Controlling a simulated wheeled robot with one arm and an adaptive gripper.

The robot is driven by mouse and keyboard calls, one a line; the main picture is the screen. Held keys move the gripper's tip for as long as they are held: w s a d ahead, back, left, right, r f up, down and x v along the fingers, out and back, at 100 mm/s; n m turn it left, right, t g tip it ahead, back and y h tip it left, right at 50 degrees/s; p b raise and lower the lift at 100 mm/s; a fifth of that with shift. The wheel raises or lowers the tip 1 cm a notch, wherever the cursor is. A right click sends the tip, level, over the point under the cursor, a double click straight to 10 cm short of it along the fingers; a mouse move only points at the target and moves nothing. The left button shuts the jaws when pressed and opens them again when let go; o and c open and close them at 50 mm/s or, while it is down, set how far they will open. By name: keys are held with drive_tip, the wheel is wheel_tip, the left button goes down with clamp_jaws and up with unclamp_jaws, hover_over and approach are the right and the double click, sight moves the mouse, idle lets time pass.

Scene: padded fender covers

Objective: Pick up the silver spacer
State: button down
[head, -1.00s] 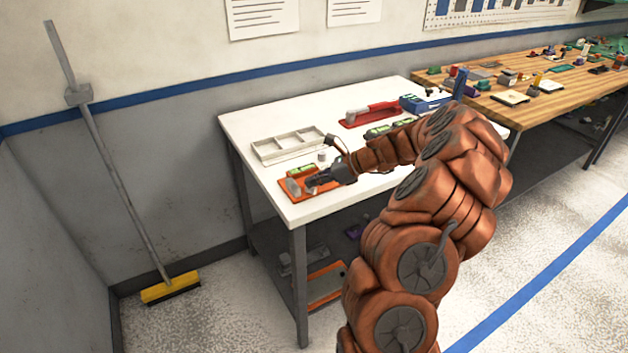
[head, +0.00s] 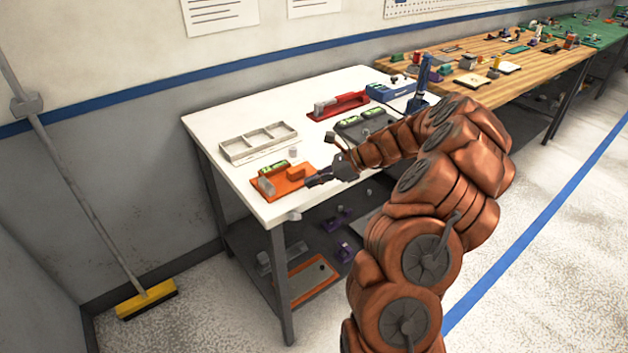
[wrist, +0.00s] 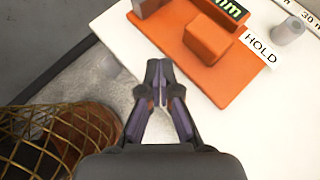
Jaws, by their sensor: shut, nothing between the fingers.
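My gripper (head: 308,182) is shut and empty, at the right side of the orange fixture near the table's front edge. In the wrist view its fingertips (wrist: 158,72) meet over the gap beside the table, with floor below. A small silver-grey cylinder (head: 293,152), which looks like a spacer, stands upright between the tray and the fixture. It also shows in the wrist view (wrist: 289,31), apart from the gripper. Another small light grey piece (head: 294,215) shows at the front edge of the table; I cannot tell whether it rests there or is falling.
The orange fixture (head: 289,186) carries a grey block, an orange block and a green label; a HOLD label (wrist: 262,48) lies beside it. A grey compartment tray (head: 258,143) stands behind. A red fixture (head: 338,106) and a blue item (head: 390,92) stand farther back on the white table (head: 215,121).

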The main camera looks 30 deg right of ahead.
drive_tip(key=shift+s+d, duration=0.15)
drive_tip(key=shift+d, duration=0.05)
drive_tip(key=shift+a, duration=0.1)
drive_tip(key=shift+r+p, duration=0.95)
drive_tip(key=s+d+b, duration=0.3)
drive_tip(key=s+d, duration=0.4)
drive_tip(key=d, duration=0.2)
drive_tip(key=shift+d, duration=0.3)
